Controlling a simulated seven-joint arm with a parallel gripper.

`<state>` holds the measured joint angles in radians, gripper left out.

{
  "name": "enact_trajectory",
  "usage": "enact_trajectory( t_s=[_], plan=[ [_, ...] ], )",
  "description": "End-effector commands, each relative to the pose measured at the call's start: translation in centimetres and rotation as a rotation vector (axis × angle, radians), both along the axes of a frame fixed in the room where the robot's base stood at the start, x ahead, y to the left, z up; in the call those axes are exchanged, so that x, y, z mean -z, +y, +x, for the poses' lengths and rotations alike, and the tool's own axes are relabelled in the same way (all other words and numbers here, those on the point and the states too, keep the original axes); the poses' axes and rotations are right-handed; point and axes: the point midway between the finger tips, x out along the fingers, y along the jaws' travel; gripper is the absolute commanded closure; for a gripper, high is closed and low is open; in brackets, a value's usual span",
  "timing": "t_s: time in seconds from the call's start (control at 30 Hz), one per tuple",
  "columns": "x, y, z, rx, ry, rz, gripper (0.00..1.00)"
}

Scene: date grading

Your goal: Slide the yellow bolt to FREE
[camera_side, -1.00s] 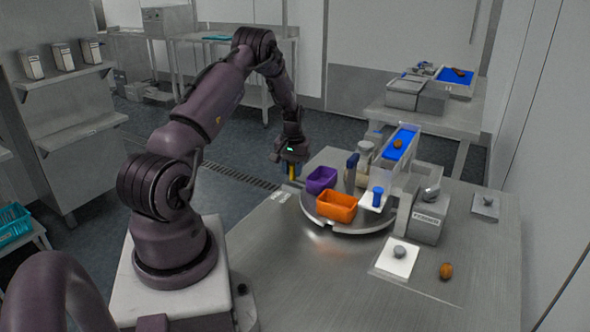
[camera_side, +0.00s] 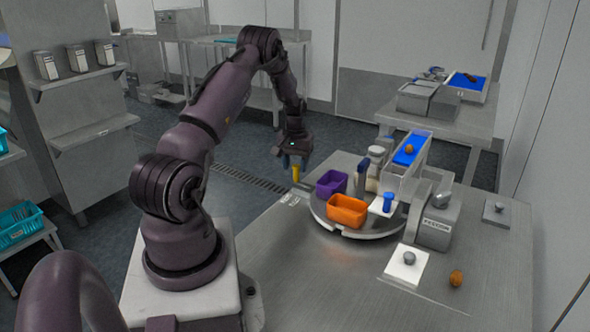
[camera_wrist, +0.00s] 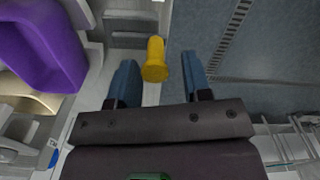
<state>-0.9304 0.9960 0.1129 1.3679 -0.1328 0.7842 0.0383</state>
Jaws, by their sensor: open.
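The yellow bolt (camera_wrist: 155,62) shows as an upright knob between the two blue fingers of my gripper (camera_wrist: 160,75) in the wrist view. The fingers are open, with a gap on each side of the bolt. In the side view the yellow bolt (camera_side: 295,173) is a small yellow post just below my gripper (camera_side: 294,165), at the far left edge of the table. Whether the fingertips reach down beside the bolt is hard to tell. A label (camera_side: 290,199) lies near it, too small to read.
A purple bin (camera_side: 330,184) and an orange bin (camera_side: 347,212) stand on a round turntable (camera_side: 365,234) to the right of my gripper. Another date (camera_side: 456,278) lies on the table.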

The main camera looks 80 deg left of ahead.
Motion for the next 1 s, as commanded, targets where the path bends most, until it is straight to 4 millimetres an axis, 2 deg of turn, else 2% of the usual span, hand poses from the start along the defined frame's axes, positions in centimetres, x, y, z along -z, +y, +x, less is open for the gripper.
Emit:
enact_trajectory(
  t_s=[0.03, 0.3, 0.5, 0.7, 1.0],
  plan=[
    [-1.2, 0.0, 0.0, 0.0, -0.002, 0.003, 0.55],
    [-7.2, 0.1, 0.0, 0.0, -0.002, 0.006, 0.55],
    [-10.1, 0.1, 0.0, 0.0, 0.0, 0.004, 0.55],
    [-11.0, 0.0, -0.1, 0.0, 0.001, 0.003, 0.55],
    [-11.0, 0.0, -0.1, 0.0, 0.001, 0.002, 0.55]
  ],
)
